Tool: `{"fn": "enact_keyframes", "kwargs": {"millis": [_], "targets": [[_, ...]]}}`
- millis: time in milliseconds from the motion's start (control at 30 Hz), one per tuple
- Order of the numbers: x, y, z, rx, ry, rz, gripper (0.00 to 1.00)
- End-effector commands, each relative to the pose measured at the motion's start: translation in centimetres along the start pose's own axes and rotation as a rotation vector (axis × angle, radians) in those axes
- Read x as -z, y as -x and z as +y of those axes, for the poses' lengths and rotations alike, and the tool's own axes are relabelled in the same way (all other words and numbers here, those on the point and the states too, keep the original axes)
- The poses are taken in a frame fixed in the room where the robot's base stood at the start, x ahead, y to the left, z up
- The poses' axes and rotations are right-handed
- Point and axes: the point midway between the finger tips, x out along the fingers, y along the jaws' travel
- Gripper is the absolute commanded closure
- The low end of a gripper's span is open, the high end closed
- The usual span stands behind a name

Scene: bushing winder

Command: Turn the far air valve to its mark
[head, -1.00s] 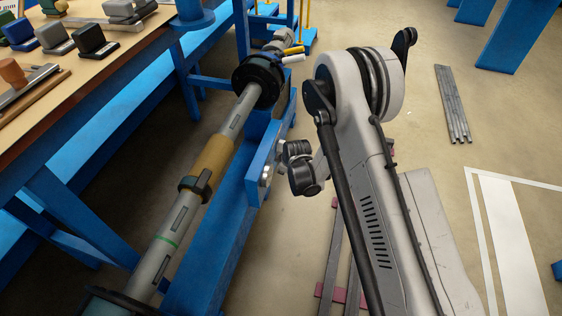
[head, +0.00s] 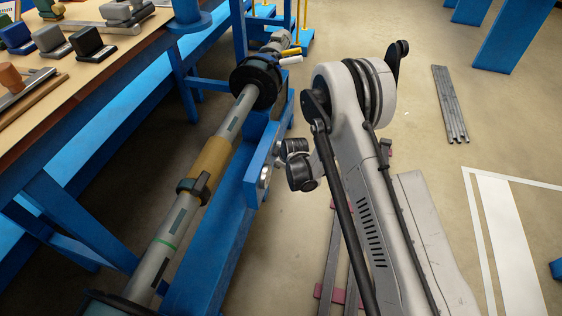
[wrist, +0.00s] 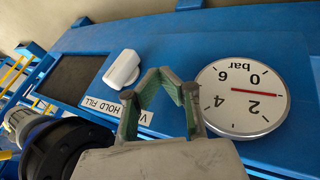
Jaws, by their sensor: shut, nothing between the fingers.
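The handle's mark cannot be made out. In the head view I cannot make out the fingers or this handle.
A black chuck (wrist: 62,150) is close at the lower left of the wrist view. In the head view a long shaft (head: 205,160) runs beside a blue frame (head: 215,235), with a loaded workbench (head: 95,75) to its left. Open floor lies to the right.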

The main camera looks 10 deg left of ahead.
Motion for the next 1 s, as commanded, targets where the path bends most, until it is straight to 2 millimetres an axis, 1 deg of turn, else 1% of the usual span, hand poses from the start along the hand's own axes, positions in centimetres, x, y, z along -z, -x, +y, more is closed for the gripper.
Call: {"fn": "enact_keyframes", "kwargs": {"millis": [33, 167, 200, 300, 400, 533, 900, 1000], "targets": [[-0.1, -1.3, -0.2, 0.000, 0.000, 0.000, 1.00], [-0.1, -3.6, -0.1, 0.000, 0.000, 0.000, 1.00], [-0.2, -3.9, 0.6, -0.001, -0.001, -0.001, 1.00], [-0.3, -4.5, 1.8, -0.001, -0.001, -0.001, 1.00], [-0.3, -5.1, 2.5, -0.001, -0.001, -0.001, 1.00], [-0.3, -5.4, 3.1, 0.000, 0.000, 0.000, 1.00], [-0.3, -5.4, 3.3, 0.000, 0.000, 0.000, 1.00], [-0.4, -5.8, 3.5, 0.000, 0.000, 0.000, 1.00]]}}
